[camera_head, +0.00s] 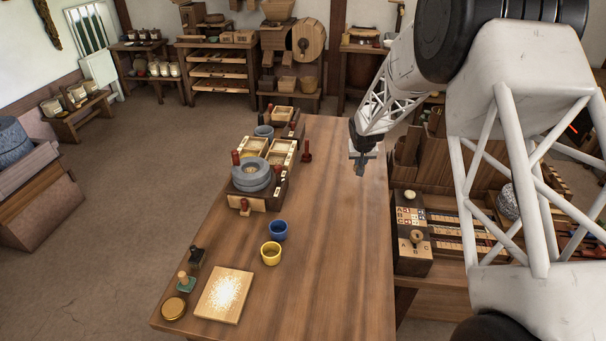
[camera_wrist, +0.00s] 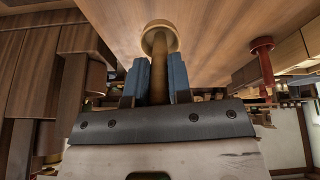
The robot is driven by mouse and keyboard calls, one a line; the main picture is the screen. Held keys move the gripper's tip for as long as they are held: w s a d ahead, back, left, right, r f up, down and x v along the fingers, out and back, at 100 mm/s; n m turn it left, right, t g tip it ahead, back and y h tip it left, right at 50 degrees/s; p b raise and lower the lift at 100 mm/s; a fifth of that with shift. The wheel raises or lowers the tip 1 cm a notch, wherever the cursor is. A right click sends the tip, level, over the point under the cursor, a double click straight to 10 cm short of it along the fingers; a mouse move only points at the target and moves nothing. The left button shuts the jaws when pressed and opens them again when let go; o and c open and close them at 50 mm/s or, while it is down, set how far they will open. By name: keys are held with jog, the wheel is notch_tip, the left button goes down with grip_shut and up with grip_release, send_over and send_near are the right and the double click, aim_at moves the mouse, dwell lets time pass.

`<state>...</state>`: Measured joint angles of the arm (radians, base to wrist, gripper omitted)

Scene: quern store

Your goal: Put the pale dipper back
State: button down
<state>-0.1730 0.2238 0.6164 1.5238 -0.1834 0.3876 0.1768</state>
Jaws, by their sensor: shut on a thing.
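My gripper (camera_head: 361,162) is over the far right part of the wooden table (camera_head: 330,230). In the wrist view its two blue fingers (camera_wrist: 161,75) are shut on the brown handle of the pale dipper (camera_wrist: 160,37). The dipper's pale round end sticks out beyond the fingertips. In the head view the dipper is too small and hidden to make out. A wooden block lettered A, B, C (camera_head: 412,262) stands right of the table, with a round brown piece (camera_head: 416,238) and a cream knob (camera_head: 410,195) on top.
A grey stone quern (camera_head: 252,174) sits on a wooden stand with trays at the table's left edge. A red peg (camera_head: 306,152) stands close by. Blue (camera_head: 278,229) and yellow (camera_head: 271,253) cups and a pale board (camera_head: 224,294) are nearer. The table's middle right is clear.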

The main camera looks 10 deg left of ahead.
jog(key=s+a+g, duration=0.4)
jog(key=s+a, duration=0.7)
jog(key=a, duration=0.5)
jog(key=shift+g, duration=0.3)
jog(key=shift+w, duration=0.15)
jog(key=w+a, duration=0.2)
jog(key=w, duration=0.5)
jog(key=w+a+f, duration=0.1)
jog(key=w+a, duration=0.2)
jog(key=w, duration=0.4)
jog(key=shift+w+a+f, duration=0.15)
jog(key=shift+w+a, duration=0.2)
jog(key=shift+w, duration=0.05)
jog(key=shift+f, duration=1.75)
jog(key=shift+f, duration=0.15)
jog(key=c, duration=1)
grip_release()
jog(key=shift+c, duration=0.2)
notch_tip(320, 180, up, 12)
